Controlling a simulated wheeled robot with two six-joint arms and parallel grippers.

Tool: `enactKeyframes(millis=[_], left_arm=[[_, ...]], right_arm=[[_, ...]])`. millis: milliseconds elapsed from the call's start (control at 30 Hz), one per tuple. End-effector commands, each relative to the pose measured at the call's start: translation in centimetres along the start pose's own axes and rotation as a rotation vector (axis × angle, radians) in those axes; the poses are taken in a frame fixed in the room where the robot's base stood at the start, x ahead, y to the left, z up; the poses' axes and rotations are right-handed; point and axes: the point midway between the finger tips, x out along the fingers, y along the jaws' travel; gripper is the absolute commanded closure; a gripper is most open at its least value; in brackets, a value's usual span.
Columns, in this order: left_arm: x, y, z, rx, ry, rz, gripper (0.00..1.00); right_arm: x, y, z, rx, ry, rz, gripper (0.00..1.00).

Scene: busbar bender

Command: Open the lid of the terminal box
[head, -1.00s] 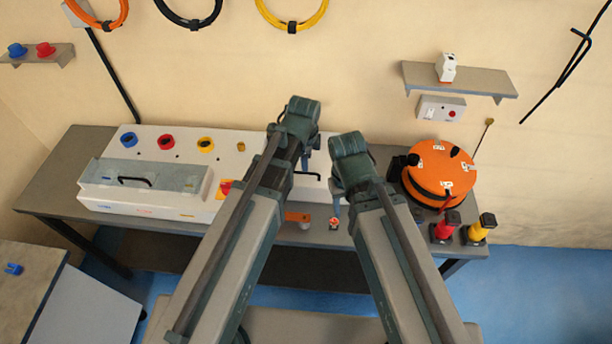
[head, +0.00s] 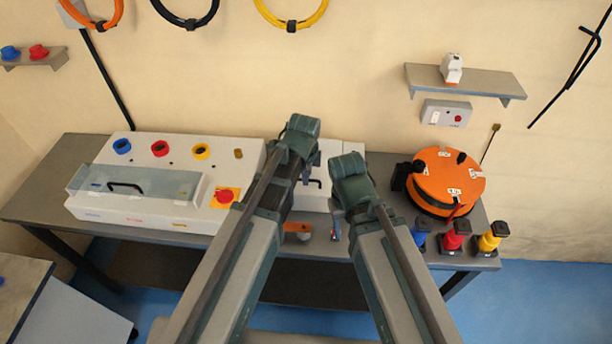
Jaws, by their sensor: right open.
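A white box (head: 309,204) with a black handle (head: 314,183) stands on the bench in the middle, largely hidden behind my arms; its lid looks shut. I take it for the terminal box. My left gripper (head: 309,172) is over the box beside the handle; its fingers are mostly hidden, so its opening and any contact cannot be told. My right gripper (head: 337,213) is open and points down at the box's right front side. Whether it touches the box cannot be told.
Left of the box, a white machine (head: 140,208) has a clear cover (head: 150,183) and a red knob (head: 224,196). To the right stand an orange reel (head: 436,172) and blue, red (head: 455,236) and yellow (head: 490,237) connectors. An orange part (head: 297,227) lies at the bench front.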

Motion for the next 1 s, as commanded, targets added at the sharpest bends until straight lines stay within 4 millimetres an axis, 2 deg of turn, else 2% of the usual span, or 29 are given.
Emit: enactKeyframes(millis=[33, 67, 100, 1000], left_arm=[[0.0, 0.0, 0.0, 0.0, 0.0, 0.0, 0.94], [0.0, 0.0, 0.0, 0.0, 0.0, 0.0, 0.99], [0.0, 0.01, -0.01, 0.0, 0.0, 0.0, 1.0], [0.01, 0.0, -0.02, 0.0, 0.0, 0.0, 1.0]], right_arm=[[0.0, 0.0, 0.0, 0.0, 0.0, 0.0, 0.5], [0.0, 0.0, 0.0, 0.0, 0.0, 0.0, 0.5], [0.0, 0.0, 0.0, 0.0, 0.0, 0.0, 0.5], [0.01, 0.0, 0.0, 0.0, 0.0, 0.0, 0.5]])
